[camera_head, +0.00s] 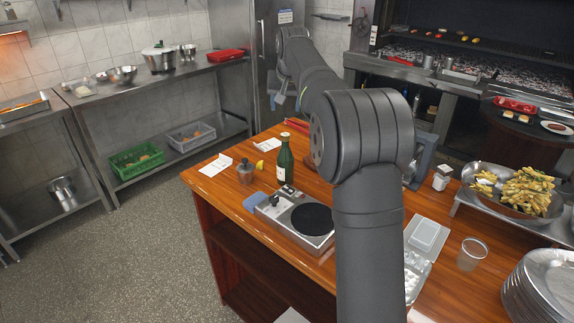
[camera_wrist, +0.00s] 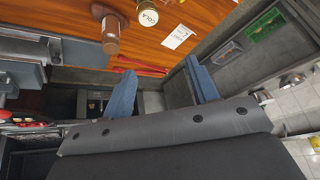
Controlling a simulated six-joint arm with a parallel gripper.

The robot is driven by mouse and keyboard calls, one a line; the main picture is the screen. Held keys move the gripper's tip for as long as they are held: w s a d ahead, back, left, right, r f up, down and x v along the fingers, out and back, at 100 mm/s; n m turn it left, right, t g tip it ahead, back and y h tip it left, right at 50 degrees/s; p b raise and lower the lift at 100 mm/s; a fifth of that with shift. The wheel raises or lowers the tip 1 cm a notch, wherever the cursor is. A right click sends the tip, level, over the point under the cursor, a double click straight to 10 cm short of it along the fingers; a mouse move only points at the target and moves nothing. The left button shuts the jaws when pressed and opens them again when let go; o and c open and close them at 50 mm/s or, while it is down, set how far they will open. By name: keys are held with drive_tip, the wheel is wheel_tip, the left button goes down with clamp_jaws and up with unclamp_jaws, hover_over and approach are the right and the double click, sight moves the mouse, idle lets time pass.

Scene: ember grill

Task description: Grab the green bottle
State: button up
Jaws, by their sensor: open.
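The green bottle (camera_head: 285,160) stands upright on the wooden counter in the head view, with a pale label and a dark neck. It stands just left of my arm and behind the hot plate. In the wrist view my gripper (camera_wrist: 163,88) has its two blue fingers wide apart, with nothing between them. The fingers are above the counter's edge area and apart from the bottle. I cannot make out the green bottle for sure in the wrist view. My arm hides part of the counter to the bottle's right.
A hot plate (camera_head: 311,219) stands in front of the bottle. Red tongs (camera_wrist: 140,67) lie on the counter. A bowl of fries (camera_head: 527,192) and stacked plates (camera_head: 545,285) stand at right.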

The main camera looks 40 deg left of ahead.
sight(285, 135)
drive_tip(key=s+d+r+m+h, duration=0.1)
drive_tip(key=s+r+m+h, duration=0.1)
drive_tip(key=s+r, duration=0.2)
drive_tip(key=shift+g, duration=0.3)
drive_tip(key=x, duration=0.6)
drive_tip(key=d+x, duration=0.1)
drive_tip(key=x, duration=1)
drive_tip(key=shift+w+d+f, duration=0.2)
drive_tip(key=shift+w+f, duration=0.1)
drive_tip(key=shift+f, duration=0.1)
clamp_jaws()
